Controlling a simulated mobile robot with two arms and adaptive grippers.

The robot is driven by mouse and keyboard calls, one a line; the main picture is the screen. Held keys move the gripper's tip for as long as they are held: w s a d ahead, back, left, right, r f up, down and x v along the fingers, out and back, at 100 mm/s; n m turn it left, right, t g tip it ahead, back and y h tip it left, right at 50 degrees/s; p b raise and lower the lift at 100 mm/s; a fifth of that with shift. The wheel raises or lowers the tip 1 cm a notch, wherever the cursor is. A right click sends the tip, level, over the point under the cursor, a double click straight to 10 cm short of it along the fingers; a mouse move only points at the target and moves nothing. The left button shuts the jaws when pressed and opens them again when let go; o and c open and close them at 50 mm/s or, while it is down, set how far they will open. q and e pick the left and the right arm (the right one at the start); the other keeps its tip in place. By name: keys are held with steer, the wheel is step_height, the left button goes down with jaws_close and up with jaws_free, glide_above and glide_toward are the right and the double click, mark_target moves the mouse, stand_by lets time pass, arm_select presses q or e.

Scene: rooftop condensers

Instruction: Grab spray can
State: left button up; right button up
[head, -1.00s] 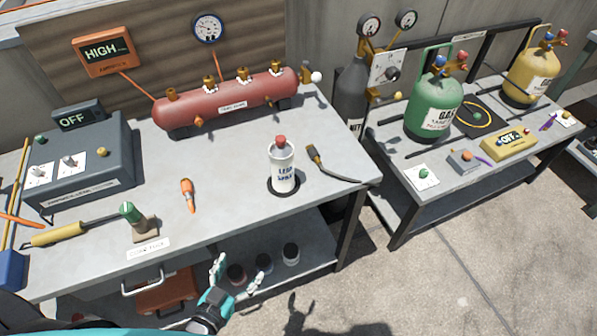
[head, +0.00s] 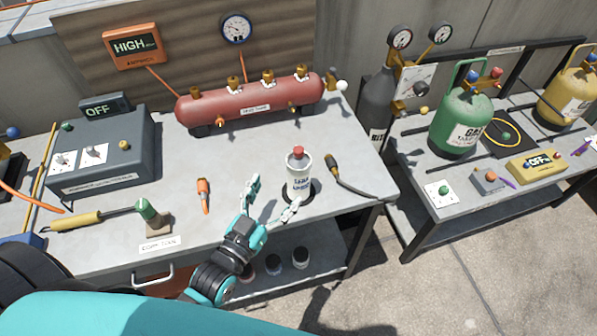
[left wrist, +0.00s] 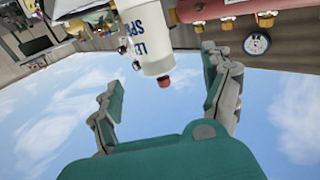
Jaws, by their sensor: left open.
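The white spray can (head: 298,178) with a red cap stands upright on a black ring near the front right of the grey workbench. My left gripper (head: 273,199) is open, at the front edge of the bench, just left of the can. One finger is to the left and the other reaches close in front of the can's base; I cannot tell if it touches. In the left wrist view, the can (left wrist: 146,38) appears upside down, beyond and between the two spread fingers (left wrist: 166,100). My right gripper is not in view.
A red tank (head: 250,103) lies behind the can. A black cable tool (head: 345,180) lies right of the can, and an orange-handled tool (head: 204,196) lies to its left. A second table with a green gas cylinder (head: 462,125) stands at right.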

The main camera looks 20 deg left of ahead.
mark_target(293, 177)
arm_select(q)
steer(key=w, duration=0.2)
steer(key=w+d, duration=0.1)
steer(key=w, duration=0.1)
steer(key=shift+w+f, duration=0.1)
steer(key=shift+w, duration=0.05)
steer(key=shift+w+d+p, duration=0.1)
steer(key=shift+w+p, duration=0.25)
steer(key=shift+p, duration=0.05)
steer(key=w, duration=0.1)
steer(key=w+d, duration=0.1)
steer(key=w, duration=0.1)
steer(key=w+p, duration=0.1)
steer(key=shift+w+d+f, duration=0.25)
steer(key=shift+f, duration=0.1)
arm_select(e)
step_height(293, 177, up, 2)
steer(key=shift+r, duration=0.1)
arm_select(q)
steer(key=shift+s, duration=0.1)
steer(key=shift+c, duration=0.9)
steer(key=shift+r, duration=0.1)
steer(key=c, duration=1.4)
